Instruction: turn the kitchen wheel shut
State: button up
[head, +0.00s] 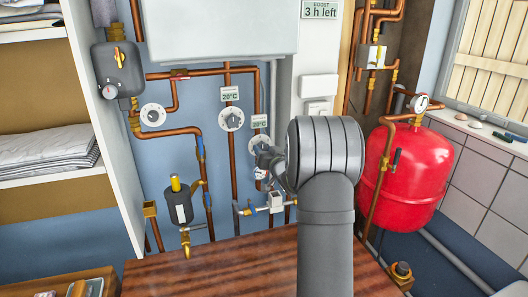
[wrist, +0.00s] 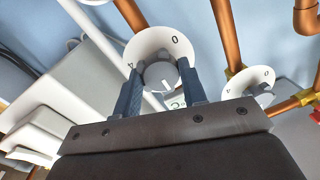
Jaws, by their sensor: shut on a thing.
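A white dial (wrist: 153,45) with a grey knob (wrist: 160,74) is close in front of me in the wrist view. The marks 0 and 4 show on its rim, and the knob carries a white pointer line. My gripper (wrist: 160,78) has its two dark blue fingers shut on the sides of this knob. In the head view my gripper (head: 268,160) is at the rightmost white dial (head: 259,141), below a small 20°C display, and my arm hides part of that area. Two more white dials (head: 153,114) (head: 231,118) are on the pipes. No kitchen label is readable.
Another white dial (wrist: 248,87) is close right of my gripper in the wrist view. Copper pipes (head: 185,131) run around the dials. A red tank (head: 408,165) stands right of my arm. A wooden top (head: 225,268) lies below, and shelves with linen (head: 45,150) are left.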

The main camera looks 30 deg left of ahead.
jog(key=shift+n, duration=0.3)
jog(key=n, duration=0.6)
jog(key=n+h, duration=0.1)
jog(key=n, duration=0.2)
jog(key=shift+s+n, duration=0.1)
jog(key=shift+n, duration=0.2)
jog(key=n, duration=0.3)
jog(key=shift+a, duration=0.1)
jog(key=n, duration=0.4)
jog(key=n+h, duration=0.1)
jog(key=n, duration=0.4)
jog(key=shift+t, duration=0.4)
jog(key=o, duration=0.9)
jog(key=shift+o, duration=0.2)
jog(key=shift+r, duration=0.1)
